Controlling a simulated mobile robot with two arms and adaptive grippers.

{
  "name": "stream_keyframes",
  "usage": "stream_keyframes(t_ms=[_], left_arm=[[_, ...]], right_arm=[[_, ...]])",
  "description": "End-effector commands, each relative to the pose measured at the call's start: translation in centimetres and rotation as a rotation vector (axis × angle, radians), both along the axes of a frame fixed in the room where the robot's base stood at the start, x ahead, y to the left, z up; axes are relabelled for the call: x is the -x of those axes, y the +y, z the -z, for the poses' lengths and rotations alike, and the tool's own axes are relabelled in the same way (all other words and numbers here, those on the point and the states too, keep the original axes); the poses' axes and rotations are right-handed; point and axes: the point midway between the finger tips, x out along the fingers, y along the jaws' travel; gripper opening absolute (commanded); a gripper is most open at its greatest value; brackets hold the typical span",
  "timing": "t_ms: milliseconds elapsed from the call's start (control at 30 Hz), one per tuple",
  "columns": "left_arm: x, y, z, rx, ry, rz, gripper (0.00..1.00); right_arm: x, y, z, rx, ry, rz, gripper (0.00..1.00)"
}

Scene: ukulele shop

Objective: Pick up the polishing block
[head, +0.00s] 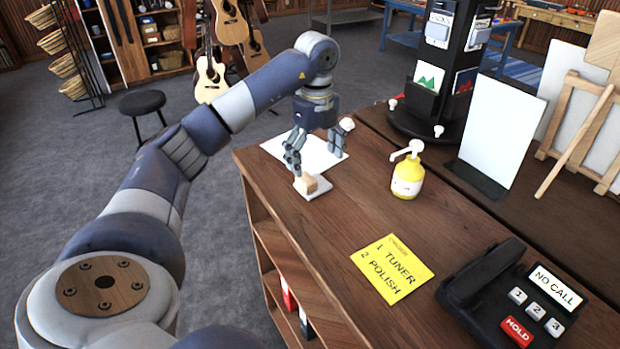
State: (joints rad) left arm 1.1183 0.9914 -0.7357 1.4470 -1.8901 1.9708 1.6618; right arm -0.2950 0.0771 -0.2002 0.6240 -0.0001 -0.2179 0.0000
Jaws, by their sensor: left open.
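What looks like the polishing block (313,184) is a small tan wooden block with a pale flat piece beneath it. It sits near the left edge of the wooden counter (365,245). My left gripper (318,150) is open and empty, pointing down, just beyond the block in the head view. Its left finger comes close to the block; I cannot tell whether it touches. A white sheet (276,147) lies on the counter beneath the gripper, partly hidden by it. My right gripper is not in view.
A yellow pump bottle (407,180) stands right of the block. A yellow note (391,268) and a black phone (507,292) lie nearer. A dark display stand (455,70) and a white panel (503,130) stand at the back right. The counter between block and note is clear.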

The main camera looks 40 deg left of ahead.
Motion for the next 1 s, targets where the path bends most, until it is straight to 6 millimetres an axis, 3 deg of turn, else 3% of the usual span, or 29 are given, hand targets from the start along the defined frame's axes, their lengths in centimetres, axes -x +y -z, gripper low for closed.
stream_keyframes(t_ms=[167,500,767,1000], left_arm=[[0.3,0.1,1.0,0.0,0.002,-0.001,0.86],[0.8,0.0,5.0,-0.001,0.001,-0.001,0.86],[0.7,0.0,5.4,0.0,-0.001,0.0,0.86],[0.8,0.0,5.4,0.0,-0.001,-0.001,0.31]], right_arm=[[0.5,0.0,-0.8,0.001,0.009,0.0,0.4],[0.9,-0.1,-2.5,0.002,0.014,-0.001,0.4],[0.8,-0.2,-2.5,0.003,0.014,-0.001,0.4],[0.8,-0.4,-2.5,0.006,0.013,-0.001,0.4]])
